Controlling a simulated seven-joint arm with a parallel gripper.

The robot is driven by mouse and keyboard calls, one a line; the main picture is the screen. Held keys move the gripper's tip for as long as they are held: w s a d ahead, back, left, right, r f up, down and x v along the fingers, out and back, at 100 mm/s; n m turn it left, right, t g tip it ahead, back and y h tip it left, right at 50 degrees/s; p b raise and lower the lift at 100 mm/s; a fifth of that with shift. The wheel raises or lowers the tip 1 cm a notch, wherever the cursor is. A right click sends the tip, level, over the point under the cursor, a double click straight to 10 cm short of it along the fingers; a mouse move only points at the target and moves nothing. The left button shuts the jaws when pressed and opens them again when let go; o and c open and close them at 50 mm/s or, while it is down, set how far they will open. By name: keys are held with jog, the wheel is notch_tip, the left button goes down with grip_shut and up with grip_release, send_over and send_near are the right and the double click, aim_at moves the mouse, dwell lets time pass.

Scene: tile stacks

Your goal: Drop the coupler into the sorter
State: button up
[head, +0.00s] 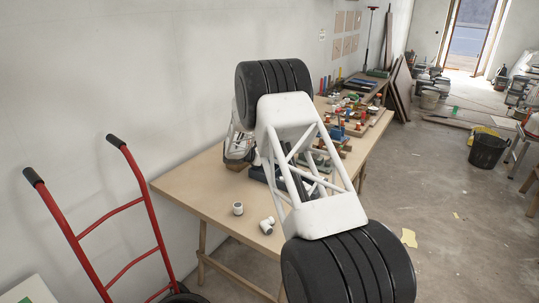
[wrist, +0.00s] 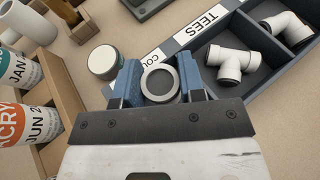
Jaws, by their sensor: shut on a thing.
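My gripper (wrist: 160,80) has two blue fingers shut on the coupler (wrist: 159,99), a short white ring with a grey inside, seen end-on in the wrist view. The sorter (wrist: 262,36) is a dark blue-grey tray with compartments, at the upper right of the wrist view. One label on its edge reads TEES (wrist: 201,24), and another beside it begins with "CO", partly hidden by my gripper. The coupler is close to that second label; I cannot tell its height or whether it is over a compartment. In the head view my arm hides the gripper and most of the sorter.
A tee (wrist: 230,65) and an elbow (wrist: 287,27) lie in sorter compartments. A round white-and-grey fitting (wrist: 103,61) stands left of my gripper. Printed tubs (wrist: 38,122) stand by a wooden tray at far left. White fittings (head: 238,208) lie on the table's (head: 200,190) near side.

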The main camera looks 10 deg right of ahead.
jog(key=shift+f, duration=0.95)
jog(key=o, duration=1)
jog(key=shift+v, duration=3.9)
